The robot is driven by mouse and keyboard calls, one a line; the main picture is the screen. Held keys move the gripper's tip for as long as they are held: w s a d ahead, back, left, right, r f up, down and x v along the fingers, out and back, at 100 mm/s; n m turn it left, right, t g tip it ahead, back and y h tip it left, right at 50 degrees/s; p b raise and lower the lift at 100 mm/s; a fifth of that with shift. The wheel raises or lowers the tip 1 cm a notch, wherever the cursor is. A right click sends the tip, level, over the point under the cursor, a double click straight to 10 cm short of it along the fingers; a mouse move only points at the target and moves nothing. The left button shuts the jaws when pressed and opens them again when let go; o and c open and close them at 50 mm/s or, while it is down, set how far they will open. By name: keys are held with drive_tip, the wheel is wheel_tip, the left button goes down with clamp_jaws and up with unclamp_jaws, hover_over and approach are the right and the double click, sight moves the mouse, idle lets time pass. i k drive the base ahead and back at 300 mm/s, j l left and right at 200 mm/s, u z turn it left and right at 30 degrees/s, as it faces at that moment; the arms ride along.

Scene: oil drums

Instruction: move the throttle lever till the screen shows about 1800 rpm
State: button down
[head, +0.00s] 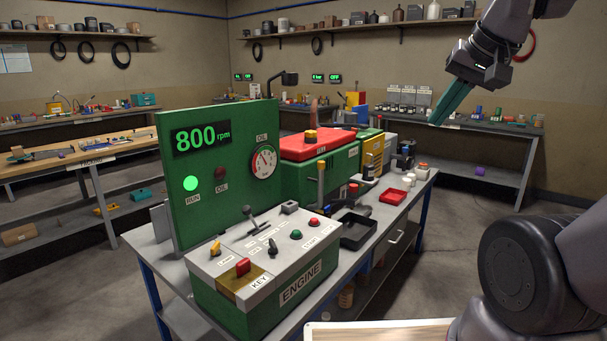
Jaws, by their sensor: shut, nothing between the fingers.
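The green panel's screen (202,138) reads 800 rpm. In front of it stands the grey-topped engine console (301,285). A lever with a dark knob (248,211) rises from the console's top near its back edge, tilted a little. Its label is too small to read, so I cannot be sure that it is the throttle lever. My gripper (437,122) is up at the right, its teal fingers shut and empty. It points down to the left, well apart from the console and its lever.
The console also carries an orange switch (215,248), a red key (243,266), a red button (310,222) and a green button (296,234). The RUN lamp (190,183) is lit green. A black tray (358,232) and a red tray (393,196) lie to the right.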

sight(247, 210)
drive_tip(key=i+u, duration=0.15)
drive_tip(key=u, duration=0.3)
drive_tip(key=i+u, duration=0.2)
drive_tip(key=u, duration=0.25)
drive_tip(key=i+l+u, duration=0.1)
drive_tip(key=u, duration=0.35)
